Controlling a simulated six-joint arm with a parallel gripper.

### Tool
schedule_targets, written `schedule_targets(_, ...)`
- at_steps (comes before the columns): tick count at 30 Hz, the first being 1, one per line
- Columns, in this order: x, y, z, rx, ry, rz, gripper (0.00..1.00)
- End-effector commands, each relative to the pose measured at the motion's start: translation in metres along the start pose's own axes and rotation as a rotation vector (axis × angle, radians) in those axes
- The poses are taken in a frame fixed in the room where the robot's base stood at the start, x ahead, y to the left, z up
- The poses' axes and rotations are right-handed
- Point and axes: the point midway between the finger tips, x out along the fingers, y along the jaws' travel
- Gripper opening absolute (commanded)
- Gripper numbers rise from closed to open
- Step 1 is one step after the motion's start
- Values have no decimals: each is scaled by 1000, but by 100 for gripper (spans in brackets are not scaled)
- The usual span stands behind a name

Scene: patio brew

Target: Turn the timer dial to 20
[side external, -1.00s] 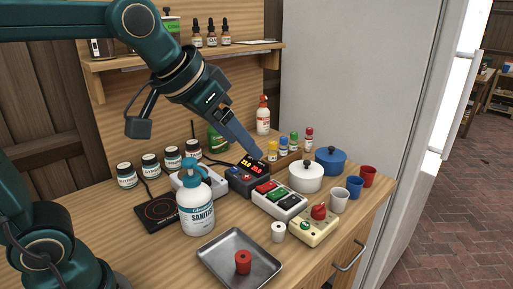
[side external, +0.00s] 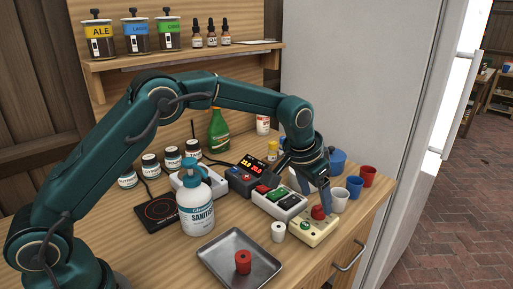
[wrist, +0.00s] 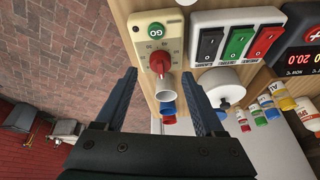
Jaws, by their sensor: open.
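The timer is a cream box (side external: 310,238) with a red dial (side external: 318,212) and a green button, near the front right edge of the bench. In the wrist view the red dial (wrist: 159,62) sits on the cream panel among small printed numbers, with the green GO button (wrist: 155,29) above it. The numbers are too small to read surely. My gripper (side external: 325,200) points down just above and behind the dial in the side view. In the wrist view my gripper (wrist: 160,80) is open, its two fingers apart on either side below the dial, with nothing between them gripped.
A switch box (side external: 279,202) stands left of the timer, with a display unit (side external: 247,178) behind it. White, blue (side external: 354,187) and red cups stand close to the right.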

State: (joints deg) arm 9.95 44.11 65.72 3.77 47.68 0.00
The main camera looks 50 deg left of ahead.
Motion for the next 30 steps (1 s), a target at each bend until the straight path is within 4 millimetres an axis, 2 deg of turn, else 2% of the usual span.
schedule_targets(3,16,0,1,0,-2,0,71)
schedule_targets(9,35,0,0,0,0,0,71)
schedule_targets(20,40,0,0,0,3,0,71)
schedule_targets(21,40,0,0,0,3,0,55)
schedule_targets(25,40,0,0,0,2,0,6)
schedule_targets(26,40,0,0,0,2,0,0)
schedule_targets(30,40,0,0,2,2,1,0)
